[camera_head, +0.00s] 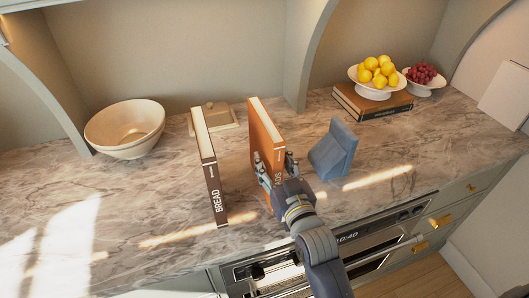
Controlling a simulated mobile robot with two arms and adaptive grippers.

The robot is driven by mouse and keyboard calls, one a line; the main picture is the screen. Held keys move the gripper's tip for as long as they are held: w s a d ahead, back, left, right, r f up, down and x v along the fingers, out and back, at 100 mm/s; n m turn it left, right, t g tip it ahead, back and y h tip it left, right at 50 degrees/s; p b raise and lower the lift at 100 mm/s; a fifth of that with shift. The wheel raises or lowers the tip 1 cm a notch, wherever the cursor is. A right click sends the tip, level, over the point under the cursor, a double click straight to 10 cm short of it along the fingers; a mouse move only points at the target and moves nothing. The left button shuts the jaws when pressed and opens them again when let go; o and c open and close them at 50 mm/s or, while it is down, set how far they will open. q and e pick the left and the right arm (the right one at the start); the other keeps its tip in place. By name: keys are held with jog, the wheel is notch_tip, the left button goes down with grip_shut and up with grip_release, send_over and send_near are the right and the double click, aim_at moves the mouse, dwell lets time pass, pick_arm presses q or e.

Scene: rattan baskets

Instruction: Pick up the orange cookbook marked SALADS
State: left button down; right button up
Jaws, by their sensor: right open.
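The orange cookbook (264,131) stands upright on the marble counter in the middle of the head view. The letters "ADS" show on its spine; the rest is hidden behind my gripper. My right gripper (275,163) is open at the front of the book. One finger is on each side of the spine; I cannot tell whether they touch it. My left gripper is not in view.
A dark BREAD book (208,170) stands upright to the left. A blue wedge-shaped object (333,150) stands close on the right. A cream bowl (125,130) is at the back left. A fruit bowl (373,92) on a book is at the back right.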

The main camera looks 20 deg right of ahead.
jog(key=w+p, duration=0.1)
jog(key=w, duration=0.2)
jog(key=shift+w+a, duration=0.1)
jog(key=shift+a, duration=0.05)
jog(key=shift+w+f, duration=0.1)
jog(key=shift+w, duration=0.15)
jog(key=shift+s, duration=0.1)
jog(key=shift+c, duration=0.3)
grip_shut()
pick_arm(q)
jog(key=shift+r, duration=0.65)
pick_arm(e)
jog(key=shift+r, duration=0.2)
